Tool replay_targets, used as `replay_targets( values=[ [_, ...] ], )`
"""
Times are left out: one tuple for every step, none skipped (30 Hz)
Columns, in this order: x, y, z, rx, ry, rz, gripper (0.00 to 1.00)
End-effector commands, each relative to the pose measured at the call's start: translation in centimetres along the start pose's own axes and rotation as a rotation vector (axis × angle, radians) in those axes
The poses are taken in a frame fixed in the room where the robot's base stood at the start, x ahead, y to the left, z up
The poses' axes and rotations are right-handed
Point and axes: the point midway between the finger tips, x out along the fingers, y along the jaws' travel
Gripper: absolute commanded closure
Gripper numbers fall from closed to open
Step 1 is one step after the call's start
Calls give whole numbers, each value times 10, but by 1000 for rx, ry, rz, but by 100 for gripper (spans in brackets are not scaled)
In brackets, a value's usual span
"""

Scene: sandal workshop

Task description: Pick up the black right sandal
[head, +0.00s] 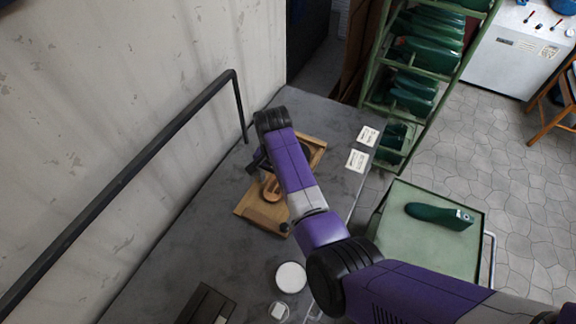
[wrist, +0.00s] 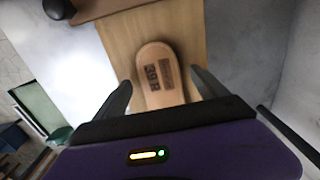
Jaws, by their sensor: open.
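A sandal with a tan footbed (wrist: 160,72) lies between my fingers in the wrist view. A dark label on it reads "39 R". Its tan end also shows in the head view (head: 271,190), beside my arm. No black part of it shows clearly, as my arm hides much of it in the head view. It lies on a light wooden board (wrist: 125,38), which also shows in the head view (head: 258,212). My gripper (wrist: 163,88) is open, with one finger on each side of the sandal's end and a gap to each.
A brown piece (wrist: 100,8) and a black knob (wrist: 59,8) are at the wrist view's top left. On the grey bench are white cards (head: 357,160), a white round lid (head: 291,277) and a dark tray (head: 207,305). A green cart (head: 400,240) holds a green shoe last (head: 438,215).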

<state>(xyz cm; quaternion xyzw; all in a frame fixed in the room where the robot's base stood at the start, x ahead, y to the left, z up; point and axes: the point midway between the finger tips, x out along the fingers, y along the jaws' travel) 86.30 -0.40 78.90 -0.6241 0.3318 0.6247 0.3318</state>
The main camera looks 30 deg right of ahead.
Motion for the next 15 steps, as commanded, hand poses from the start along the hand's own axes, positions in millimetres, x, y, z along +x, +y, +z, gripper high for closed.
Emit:
replay_targets(
  values=[
    [4, 0, 0, 0, -1, 1, 17],
    [6, 0, 0, 0, -1, 1, 17],
    [7, 0, 0, 0, -1, 0, 17],
    [7, 0, 0, 0, 0, 0, 17],
    [7, 0, 0, 0, 0, 0, 17],
    [7, 0, 0, 0, 0, -1, 17],
    [7, 0, 0, 0, 1, -1, 17],
    [7, 0, 0, 0, 0, -1, 17],
    [7, 0, 0, 0, 0, -1, 17],
    [7, 0, 0, 0, 0, 0, 21],
    [7, 0, 0, 0, 0, 0, 27],
    [7, 0, 0, 0, 0, 0, 35],
    [7, 0, 0, 0, 0, 0, 40],
    [7, 0, 0, 0, 0, 0, 46],
    [7, 0, 0, 0, 0, 0, 54]
  ],
)
